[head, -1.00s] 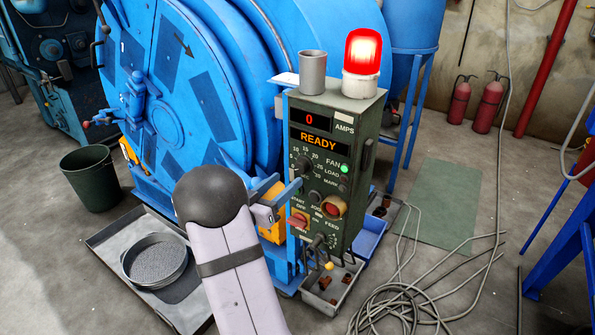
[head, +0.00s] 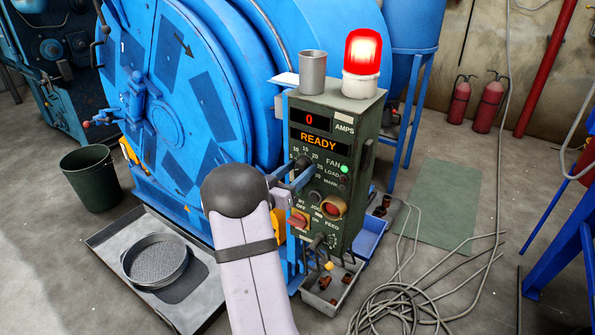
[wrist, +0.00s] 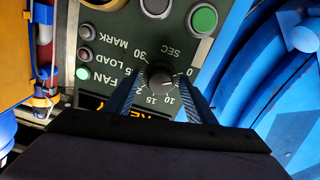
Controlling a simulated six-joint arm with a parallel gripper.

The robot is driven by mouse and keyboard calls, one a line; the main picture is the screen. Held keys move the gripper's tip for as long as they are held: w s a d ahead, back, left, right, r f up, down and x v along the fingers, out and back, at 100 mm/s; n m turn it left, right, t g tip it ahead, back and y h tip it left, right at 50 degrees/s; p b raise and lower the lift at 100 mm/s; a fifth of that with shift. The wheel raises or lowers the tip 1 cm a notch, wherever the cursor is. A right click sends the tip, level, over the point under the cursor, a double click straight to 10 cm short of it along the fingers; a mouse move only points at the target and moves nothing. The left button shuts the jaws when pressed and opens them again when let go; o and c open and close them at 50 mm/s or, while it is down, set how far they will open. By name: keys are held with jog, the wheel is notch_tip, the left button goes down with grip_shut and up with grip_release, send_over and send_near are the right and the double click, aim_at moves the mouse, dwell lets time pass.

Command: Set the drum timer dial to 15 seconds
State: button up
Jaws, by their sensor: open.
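The drum timer dial is a dark round knob (wrist: 160,77) on the green control box (head: 352,135). In the wrist view it appears upside down, with marks including 0, 10, 15 and 30 and the label SEC. A pale line on it seems to lie toward 0, but this is hard to read. In the head view the knob (head: 304,162) is partly covered by my fingers. My gripper (wrist: 161,84) is open, with one blue finger on each side of the knob. I cannot tell whether either finger touches it.
The box's displays read 0 amps and READY (head: 318,139). A green fan light (head: 344,169) is lit. A grey cup (head: 312,72) and lit red beacon (head: 362,52) stand on top. The blue drum (head: 165,100) is close by.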

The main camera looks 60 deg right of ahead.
jog(key=shift+c, duration=0.3)
jog(key=c, duration=1)
jog(key=shift+o, duration=0.2)
